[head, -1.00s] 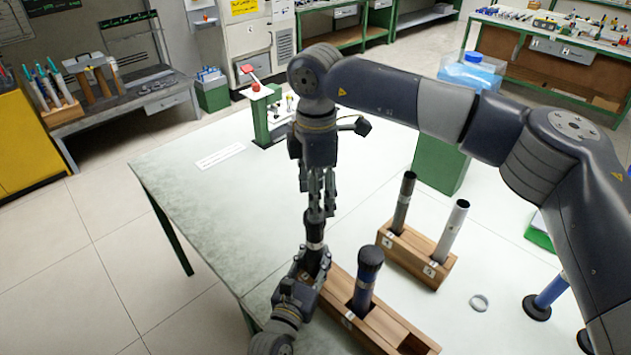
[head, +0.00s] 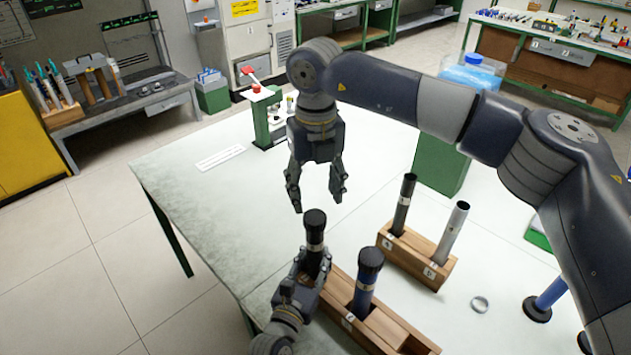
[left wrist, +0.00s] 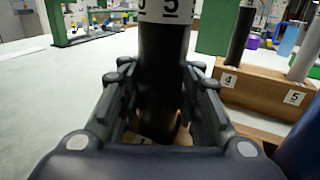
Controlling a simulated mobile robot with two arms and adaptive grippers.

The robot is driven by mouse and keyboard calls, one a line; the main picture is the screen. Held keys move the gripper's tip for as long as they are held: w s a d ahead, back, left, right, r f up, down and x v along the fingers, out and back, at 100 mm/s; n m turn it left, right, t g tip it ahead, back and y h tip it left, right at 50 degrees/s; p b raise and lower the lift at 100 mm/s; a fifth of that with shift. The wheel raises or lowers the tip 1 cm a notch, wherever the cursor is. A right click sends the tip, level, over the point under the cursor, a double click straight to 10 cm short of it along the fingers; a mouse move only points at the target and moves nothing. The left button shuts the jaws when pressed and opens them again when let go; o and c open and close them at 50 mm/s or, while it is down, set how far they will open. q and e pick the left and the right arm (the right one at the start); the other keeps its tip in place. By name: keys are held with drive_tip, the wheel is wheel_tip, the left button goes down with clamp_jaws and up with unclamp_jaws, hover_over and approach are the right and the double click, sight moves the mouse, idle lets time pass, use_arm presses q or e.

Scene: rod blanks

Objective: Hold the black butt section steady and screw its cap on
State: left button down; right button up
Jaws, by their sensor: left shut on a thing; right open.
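The black butt section (head: 315,262) stands upright in the front wooden block, with a pale band near its top. A black cap (head: 315,220) sits on its upper end; I cannot tell how tightly it is seated. My left gripper (head: 312,270) is shut around the section below the band. The left wrist view shows the dark tube (left wrist: 163,60) between the left fingers (left wrist: 162,85), with a white numbered band above; the cap is out of that view. My right gripper (head: 317,201) is open and empty just above the cap, fingers pointing down.
A blue section with a black top (head: 366,285) stands beside it in the front wooden block (head: 385,325). Another block (head: 412,262) holds a dark and a silver tube. A ring (head: 480,303) lies at right. The table's left side (head: 220,200) is mostly clear.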

drive_tip(key=n, duration=0.5)
drive_tip(key=shift+r, duration=0.1)
drive_tip(key=n, duration=0.3)
drive_tip(key=shift+r, duration=0.1)
drive_tip(key=n, duration=0.3)
drive_tip(key=shift+r, duration=0.1)
drive_tip(key=n, duration=0.5)
drive_tip(key=shift+r, duration=0.15)
drive_tip(key=n, duration=0.3)
drive_tip(key=shift+r, duration=0.1)
drive_tip(key=n, duration=0.5)
drive_tip(key=shift+r, duration=0.15)
drive_tip(key=n, duration=0.4)
drive_tip(key=shift+r+n, duration=0.1)
drive_tip(key=shift+n, duration=0.2)
drive_tip(key=n, duration=0.3)
drive_tip(key=shift+s+r+n, duration=0.1)
drive_tip(key=shift+n, duration=0.2)
